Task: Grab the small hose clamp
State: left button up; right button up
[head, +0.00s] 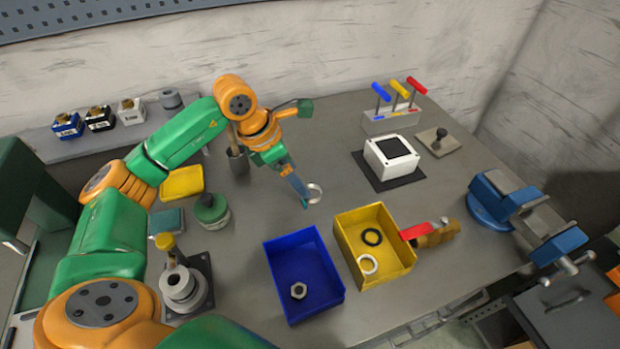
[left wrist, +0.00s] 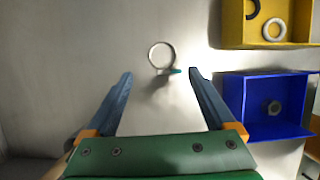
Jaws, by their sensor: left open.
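The small hose clamp (head: 315,192) is a thin silvery ring on the grey bench, behind the blue and yellow bins. In the left wrist view the hose clamp (left wrist: 151,52) shows as a ring with a small teal-tipped screw housing at its lower right. My left gripper (head: 303,197) points down right beside the clamp, overlapping its left side in the head view. In the left wrist view my left gripper (left wrist: 160,76) is open, with the ring just beyond the gap between its fingertips. Nothing is between the fingers. My right gripper is not in view.
A blue bin (head: 283,298) holds a hex nut (head: 298,291). A yellow bin (head: 348,232) holds a black ring (head: 372,237) and a white ring (head: 368,265). A white box (head: 392,157) stands behind, a blue vise (head: 520,208) at right. Bench around the clamp is clear.

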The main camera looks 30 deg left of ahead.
aim_at(312, 191)
pick_arm(q)
jog(key=shift+w+d+f+p, duration=0.2)
jog(key=shift+d+f+p, duration=0.35)
jog(key=shift+f, duration=0.05)
jog(key=shift+w+d+f+p, duration=0.2)
jog(key=shift+d+f+p, duration=0.35)
jog(key=x, duration=0.2)
jog(key=shift+w+a+f, duration=0.15)
jog(key=shift+w+f, duration=0.1)
jog(key=shift+f, duration=0.1)
jog(key=shift+w+f, duration=0.15)
jog(key=c, duration=1)
grip_shut()
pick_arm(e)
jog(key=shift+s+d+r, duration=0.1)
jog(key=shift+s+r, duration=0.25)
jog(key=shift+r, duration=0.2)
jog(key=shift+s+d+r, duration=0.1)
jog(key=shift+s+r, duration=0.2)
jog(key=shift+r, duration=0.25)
